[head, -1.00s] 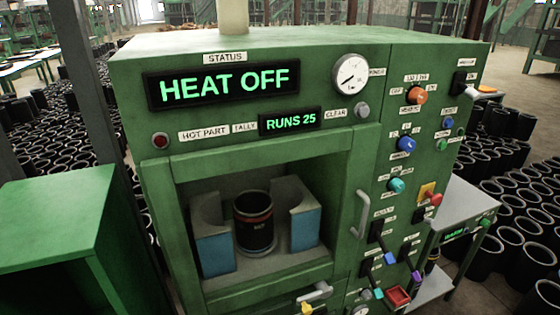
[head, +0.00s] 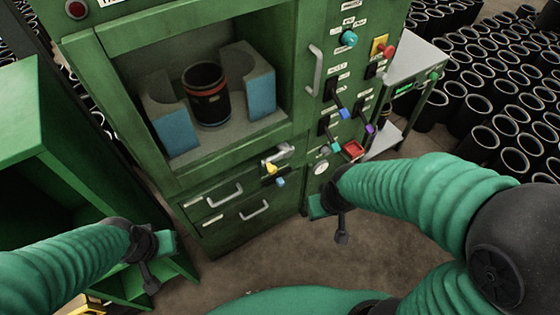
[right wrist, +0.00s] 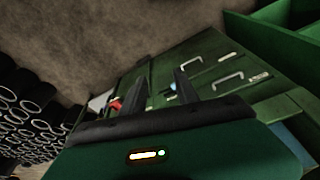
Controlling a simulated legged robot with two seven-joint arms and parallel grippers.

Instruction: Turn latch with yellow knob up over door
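The latch with the yellow knob (head: 271,168) sits on the green machine's front, below the lower right of the open chamber, by a pale metal bar (head: 282,152). A small blue knob (head: 281,182) is just under it. I cannot tell which panel is the door. My right gripper (head: 342,236) hangs right of and below the latch, apart from it; in the right wrist view its two dark fingers (right wrist: 162,86) are spread with nothing held between them. My left gripper (head: 151,284) is low at the left, away from the latch; its finger gap is unclear.
A black sleeve (head: 206,94) with a red band stands in the chamber between two blocks. Drawers with handles (head: 253,210) lie below the latch. A green bin (head: 38,110) stands left. Floor before the machine is clear.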

